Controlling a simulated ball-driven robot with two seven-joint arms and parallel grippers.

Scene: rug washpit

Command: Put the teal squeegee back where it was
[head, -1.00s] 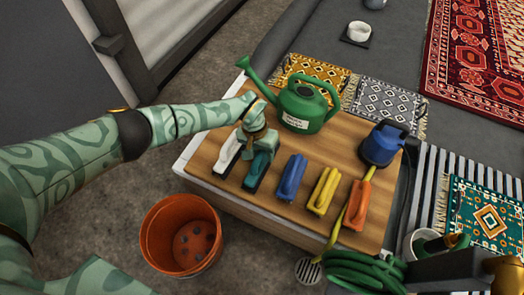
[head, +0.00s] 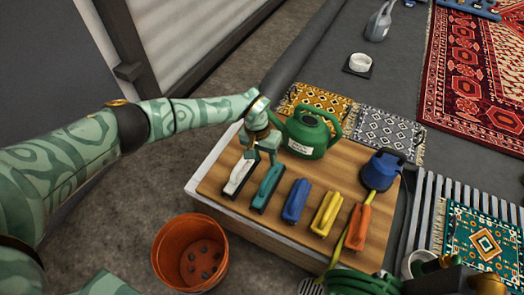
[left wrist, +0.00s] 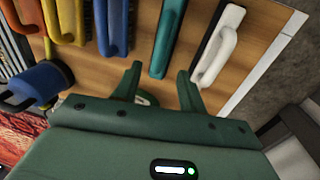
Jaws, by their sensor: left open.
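The teal squeegee (head: 267,188) lies on the wooden board, between a white one and a blue one in a row. It also shows in the left wrist view (left wrist: 168,38), beyond the fingertips. My left gripper (head: 262,157) is open and empty above the far end of the squeegee. In the left wrist view its two fingers (left wrist: 160,72) are spread apart with nothing held between them.
The white (head: 240,176), blue (head: 295,200), yellow (head: 326,213) and orange (head: 356,226) tools share the board (head: 225,207). A green watering can (head: 308,135) stands behind my left gripper. A blue sprayer-like tool (head: 381,171) is at right. An orange bucket (head: 190,250) stands on the floor.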

